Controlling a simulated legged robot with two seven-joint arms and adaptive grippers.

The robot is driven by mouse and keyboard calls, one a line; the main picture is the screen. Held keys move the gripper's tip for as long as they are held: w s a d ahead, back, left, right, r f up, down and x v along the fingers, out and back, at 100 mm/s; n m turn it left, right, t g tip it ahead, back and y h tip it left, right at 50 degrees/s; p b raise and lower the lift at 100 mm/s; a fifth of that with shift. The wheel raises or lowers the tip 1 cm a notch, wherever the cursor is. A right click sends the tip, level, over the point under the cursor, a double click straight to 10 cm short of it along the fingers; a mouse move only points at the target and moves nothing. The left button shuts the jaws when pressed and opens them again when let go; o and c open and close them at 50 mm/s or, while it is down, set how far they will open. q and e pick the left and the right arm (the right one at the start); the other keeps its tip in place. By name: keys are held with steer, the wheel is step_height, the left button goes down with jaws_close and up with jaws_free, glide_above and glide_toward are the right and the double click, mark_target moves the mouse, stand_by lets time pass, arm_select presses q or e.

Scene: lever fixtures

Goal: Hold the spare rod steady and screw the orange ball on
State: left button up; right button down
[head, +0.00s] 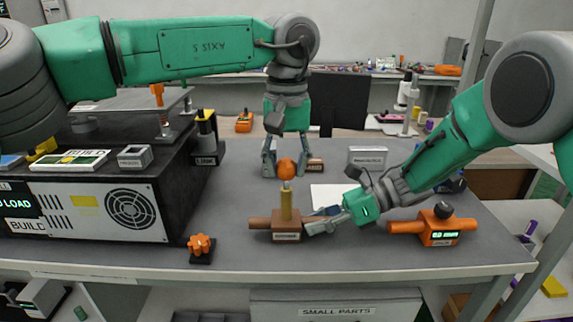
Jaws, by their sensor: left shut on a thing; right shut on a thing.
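The orange ball (287,169) sits at the top of the upright spare rod, with a short grey piece between it and the yellow shaft. The spare rod (286,205) stands upright in a brown holder block (286,237) with a label and side bars. My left gripper (285,172) points down from above, its fingers on either side of the ball, shut on it. My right gripper (313,226) comes in from the right, low beside the rod, and is shut on the holder's right side bar. Its exact contact is partly hidden by its fingers.
An orange fixture (439,230) with a display and side bar stands at right. An orange knob (201,247) on a black base stands at the front left. A large fan-fitted box (100,208) fills the left. White paper (333,196) lies behind the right gripper.

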mark_target(287, 160)
arm_select(q)
steer(key=shift+f, duration=1.05)
steer(key=o, duration=1.2)
steer(key=shift+o, duration=0.2)
step_height(287, 160, up, 12)
steer(key=shift+w+d+f, duration=0.1)
steer(key=shift+w, duration=0.05)
